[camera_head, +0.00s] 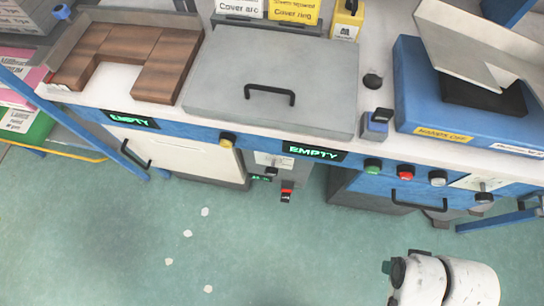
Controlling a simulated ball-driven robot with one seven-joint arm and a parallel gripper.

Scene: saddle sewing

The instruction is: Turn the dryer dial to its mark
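Two dial-like controls show on the blue front panel of the bench, and I cannot tell which belongs to the dryer. One is a small white plate (272,159) with a dark knob (271,172) below it, left of centre. The other is a white plate (478,182) with a grey and black knob (484,197) at the right. Their marks are too small to read. My white arm shows at the lower right, but its gripper fingers are not in view.
A grey lid (270,65) with a black handle covers the bench middle. Green, red and white buttons (405,172) line the right panel. A yellow knob (227,140) sits left of centre. Two displays (314,151) read EMPTY. The green floor in front is open, with several white spots.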

